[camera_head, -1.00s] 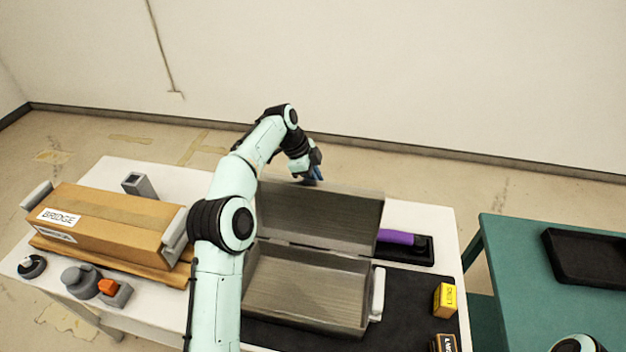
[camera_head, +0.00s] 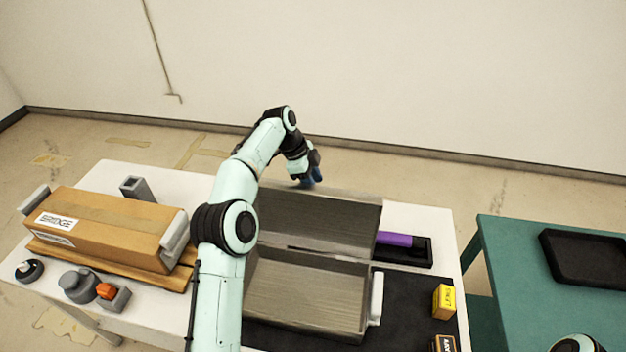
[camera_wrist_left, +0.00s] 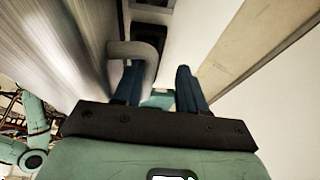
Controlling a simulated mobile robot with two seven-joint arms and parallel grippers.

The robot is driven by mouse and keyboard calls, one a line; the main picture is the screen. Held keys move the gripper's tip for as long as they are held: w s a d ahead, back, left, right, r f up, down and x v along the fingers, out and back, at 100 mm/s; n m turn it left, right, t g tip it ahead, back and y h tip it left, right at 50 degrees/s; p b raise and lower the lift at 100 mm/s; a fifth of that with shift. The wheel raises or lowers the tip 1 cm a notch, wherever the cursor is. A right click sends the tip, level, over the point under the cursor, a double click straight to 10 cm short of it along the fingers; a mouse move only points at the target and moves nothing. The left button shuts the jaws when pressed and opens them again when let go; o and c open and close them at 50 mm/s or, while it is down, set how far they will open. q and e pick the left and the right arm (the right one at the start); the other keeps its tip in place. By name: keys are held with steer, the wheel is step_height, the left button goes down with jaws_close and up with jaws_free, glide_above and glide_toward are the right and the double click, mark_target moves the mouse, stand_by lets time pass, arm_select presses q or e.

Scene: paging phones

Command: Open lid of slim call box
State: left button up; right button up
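The slim call box (camera_head: 305,292) is a grey metal box on the table, and its inside shows empty. Its lid (camera_head: 318,222) is swung up and leans back beyond the hinge line. My left gripper (camera_head: 312,178) is at the lid's far edge. In the left wrist view its two blue fingers (camera_wrist_left: 160,90) are apart. A grey loop handle (camera_wrist_left: 150,58) curves around the left finger there; whether they touch I cannot tell. The brushed metal lid also fills the left of that view (camera_wrist_left: 60,50). My right gripper is out of view.
A purple handset (camera_head: 397,239) lies in a black tray right of the lid. Yellow (camera_head: 444,298) and black blocks sit right. A green table (camera_head: 510,270) stands beyond.

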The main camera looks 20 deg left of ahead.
arm_select(q)
steer(key=shift+v, duration=3.75)
steer(key=shift+s, duration=0.1)
